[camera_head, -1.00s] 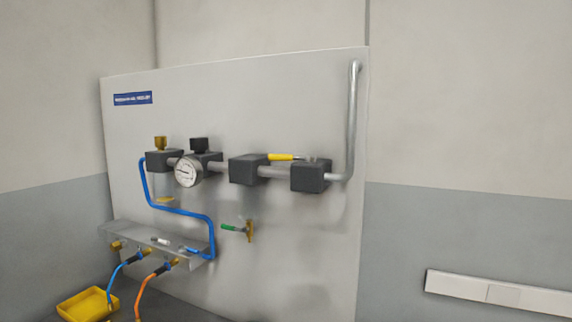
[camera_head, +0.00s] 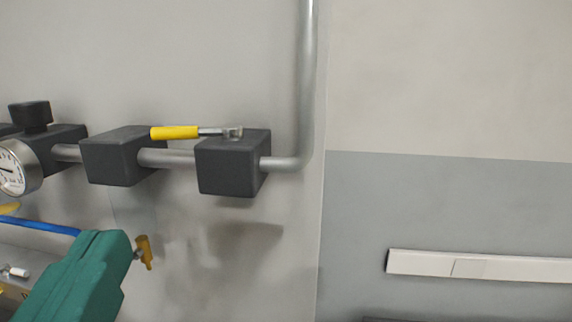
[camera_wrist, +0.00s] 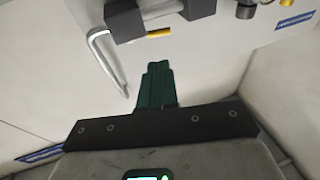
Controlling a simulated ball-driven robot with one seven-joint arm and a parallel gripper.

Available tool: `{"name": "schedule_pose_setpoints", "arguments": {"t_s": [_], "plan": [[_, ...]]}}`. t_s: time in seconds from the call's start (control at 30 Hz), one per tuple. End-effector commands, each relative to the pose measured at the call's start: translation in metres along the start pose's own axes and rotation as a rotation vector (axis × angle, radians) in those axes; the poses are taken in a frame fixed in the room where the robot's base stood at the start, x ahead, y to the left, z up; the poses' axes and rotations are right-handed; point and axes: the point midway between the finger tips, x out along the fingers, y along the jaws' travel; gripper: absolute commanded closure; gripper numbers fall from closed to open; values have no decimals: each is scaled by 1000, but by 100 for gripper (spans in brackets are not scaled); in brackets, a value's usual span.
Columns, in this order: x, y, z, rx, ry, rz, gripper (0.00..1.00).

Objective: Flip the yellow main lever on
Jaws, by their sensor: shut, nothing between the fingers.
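The yellow main lever (camera_head: 176,132) has a yellow grip and a grey metal shank. It lies level, pointing left, above the grey pipe, with its pivot on top of the right dark valve block (camera_head: 228,165). In the wrist view its yellow grip (camera_wrist: 158,33) shows near the top, beside the dark blocks. My gripper (camera_head: 104,246) has teal fingers at the lower left of the head view, below and left of the lever and apart from it in the picture. In the wrist view the fingers (camera_wrist: 157,68) are together, with nothing between them.
A pressure gauge (camera_head: 16,168) and another dark block (camera_head: 118,155) sit on the pipe to the left. The pipe (camera_head: 306,80) bends upward right of the lever. A brass valve (camera_head: 145,252) is close beside my gripper in the picture.

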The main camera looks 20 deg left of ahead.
Motion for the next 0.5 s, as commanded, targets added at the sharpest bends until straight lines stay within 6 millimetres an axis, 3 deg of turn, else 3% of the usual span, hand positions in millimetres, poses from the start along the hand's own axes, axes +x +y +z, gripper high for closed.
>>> {"name": "schedule_pose_setpoints", "arguments": {"t_s": [0.17,0.5], "plan": [[17,0,-3,-2,1,2,100],[84,1,-3,-4,-3,4,100]]}}
